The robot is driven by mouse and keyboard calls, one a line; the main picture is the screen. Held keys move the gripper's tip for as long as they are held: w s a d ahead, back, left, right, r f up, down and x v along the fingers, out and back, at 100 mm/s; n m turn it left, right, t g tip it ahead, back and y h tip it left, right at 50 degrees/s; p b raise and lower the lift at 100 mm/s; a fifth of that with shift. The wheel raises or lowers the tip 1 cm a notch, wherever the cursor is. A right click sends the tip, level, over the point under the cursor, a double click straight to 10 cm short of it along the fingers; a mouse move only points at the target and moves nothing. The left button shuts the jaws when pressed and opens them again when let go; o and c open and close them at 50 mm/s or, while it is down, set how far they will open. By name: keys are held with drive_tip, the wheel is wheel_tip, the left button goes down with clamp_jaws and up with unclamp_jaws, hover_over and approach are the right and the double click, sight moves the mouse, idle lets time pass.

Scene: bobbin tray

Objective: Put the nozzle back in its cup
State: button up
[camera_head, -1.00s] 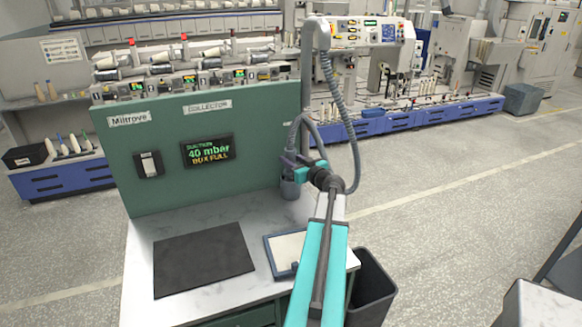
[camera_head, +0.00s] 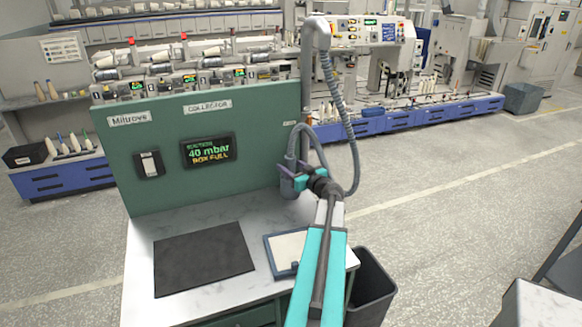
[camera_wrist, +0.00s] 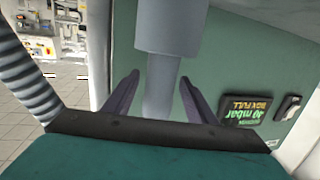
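The cup (camera_head: 288,188) is a blue-grey cylinder at the right end of the green panel. In the wrist view, the picture is upside down and the cup appears as the wider grey cylinder (camera_wrist: 170,25). The narrower grey nozzle (camera_wrist: 158,95) seems to stand in it, though the seat is hard to judge. My gripper (camera_head: 293,175) is open at the cup. In the wrist view its purple fingers (camera_wrist: 158,95) stand either side of the nozzle, with gaps showing. The grey hose (camera_head: 350,130) loops down behind my gripper.
The white counter (camera_head: 200,220) holds a dark mat (camera_head: 203,260) and a blue-rimmed tray (camera_head: 270,257). The green panel (camera_head: 250,130) stands behind them and carries a lit display (camera_head: 208,151). A dark bin (camera_head: 375,290) stands right of the counter. A post (camera_head: 307,80) rises beside the panel.

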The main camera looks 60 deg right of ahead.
drive_tip(key=shift+s+r, duration=0.1)
idle(0.3)
drive_tip(key=b+v, duration=0.2)
drive_tip(key=v, duration=0.9)
drive_tip(key=shift+s+a, duration=0.25)
drive_tip(key=shift+s, duration=0.1)
idle(0.6)
